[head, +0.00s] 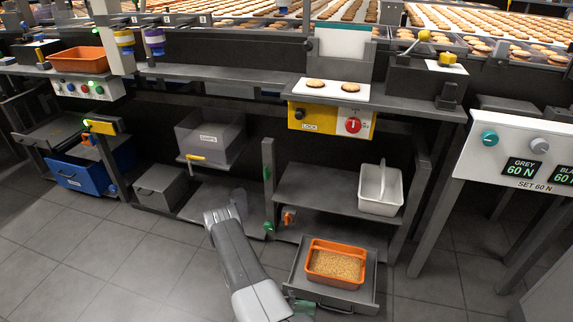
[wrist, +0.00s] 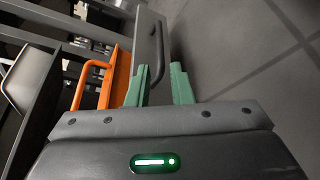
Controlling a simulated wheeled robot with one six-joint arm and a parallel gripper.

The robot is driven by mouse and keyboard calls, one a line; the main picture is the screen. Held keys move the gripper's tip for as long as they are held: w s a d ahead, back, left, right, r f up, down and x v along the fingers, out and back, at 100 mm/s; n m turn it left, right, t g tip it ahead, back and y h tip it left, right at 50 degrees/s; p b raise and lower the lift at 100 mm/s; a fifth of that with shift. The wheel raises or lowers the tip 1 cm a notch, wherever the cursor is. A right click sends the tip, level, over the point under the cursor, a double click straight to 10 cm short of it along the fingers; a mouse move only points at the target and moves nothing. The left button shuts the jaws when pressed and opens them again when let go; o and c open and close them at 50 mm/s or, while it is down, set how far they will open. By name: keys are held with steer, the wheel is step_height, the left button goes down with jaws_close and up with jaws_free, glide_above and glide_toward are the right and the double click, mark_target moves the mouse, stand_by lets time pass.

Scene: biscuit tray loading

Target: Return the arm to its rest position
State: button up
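My arm (head: 238,262) reaches down in front of the counter in the head view. Only a green bit of my gripper (head: 303,308) shows there, by the front left corner of a pulled-out drawer. In the wrist view my gripper (wrist: 163,85) has its two green fingers apart. The grey drawer front (wrist: 150,28) and its dark handle (wrist: 160,50) lie beyond and partly between the fingers. I cannot tell whether a finger touches the handle. The gripper holds nothing that I can see.
The open drawer (head: 350,298) holds an orange tray (head: 313,280) of crumbs. A white basket (head: 380,190) stands on the shelf above. A grey bin (head: 210,140) and a blue crate (head: 75,178) are at left. Floor (head: 120,275) is clear at lower left.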

mark_target(332, 309)
steer(key=shift+b+x, duration=1)
steer(key=shift+x, duration=3.65)
